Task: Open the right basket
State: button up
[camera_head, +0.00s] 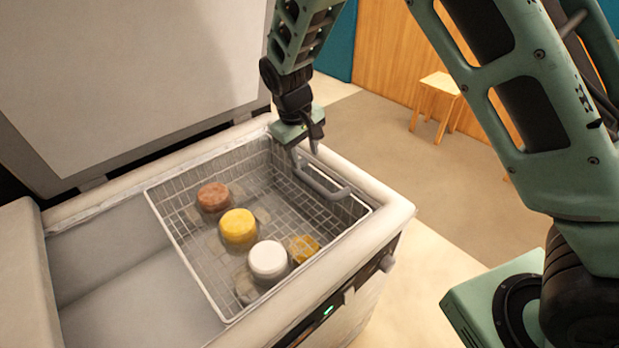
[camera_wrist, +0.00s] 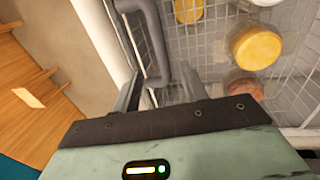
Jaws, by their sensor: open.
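The right basket (camera_head: 187,257) is a white wire basket in the right part of an open chest freezer. A grey bar handle (camera_head: 320,187) runs along its right side; it also shows in the wrist view (camera_wrist: 155,40). My gripper (camera_head: 306,152) is open and points down at the far end of this handle. In the wrist view, my fingers (camera_wrist: 150,95) are close to the handle's bent end. I cannot tell whether they touch it or straddle it.
Brown, yellow and white round-lidded tubs (camera_head: 239,228) and a yellow patterned item (camera_head: 303,248) are in the basket. The freezer's raised lid (camera_head: 130,70) stands behind. The freezer's left part (camera_head: 130,270) looks empty. A wooden stool (camera_head: 437,90) stands back right.

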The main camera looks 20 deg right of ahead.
aim_at(311, 181)
jog(key=f, duration=0.3)
jog(key=d+f, duration=0.1)
jog(key=f, duration=0.5)
jog(key=shift+w+d+f, duration=0.25)
jog(key=shift+w+d, duration=0.1)
grip_shut()
